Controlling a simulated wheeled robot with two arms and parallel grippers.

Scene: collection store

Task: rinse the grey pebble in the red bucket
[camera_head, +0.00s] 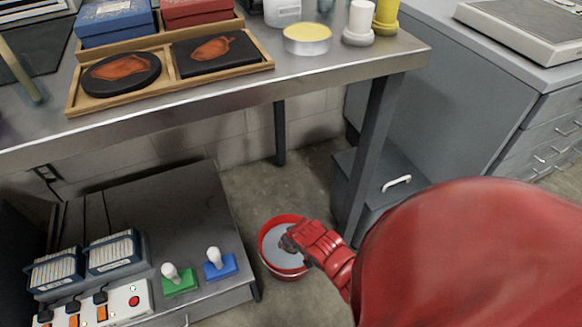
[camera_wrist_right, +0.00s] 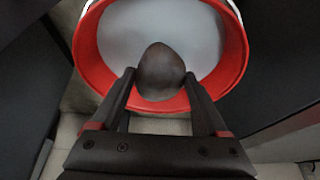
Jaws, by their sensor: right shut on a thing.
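The red bucket (camera_head: 267,262) stands on the floor between the low cabinet and the table leg, with pale greyish liquid inside. It also shows in the right wrist view (camera_wrist_right: 88,48). My right gripper (camera_head: 291,240) reaches down over the bucket's right rim. In the right wrist view my right gripper (camera_wrist_right: 160,84) is shut on the grey pebble (camera_wrist_right: 160,70), a dark, smooth, rounded stone. The pebble shows in front of the liquid and the near rim; whether it touches the liquid, I cannot tell. My left gripper is not in view.
A metal table (camera_head: 330,68) with a wooden tray (camera_head: 170,80) stands above and behind the bucket. A low grey cabinet (camera_head: 160,205) with switches and stamp-like blocks is left of it. A dark box with a white handle (camera_head: 397,183) is to the right.

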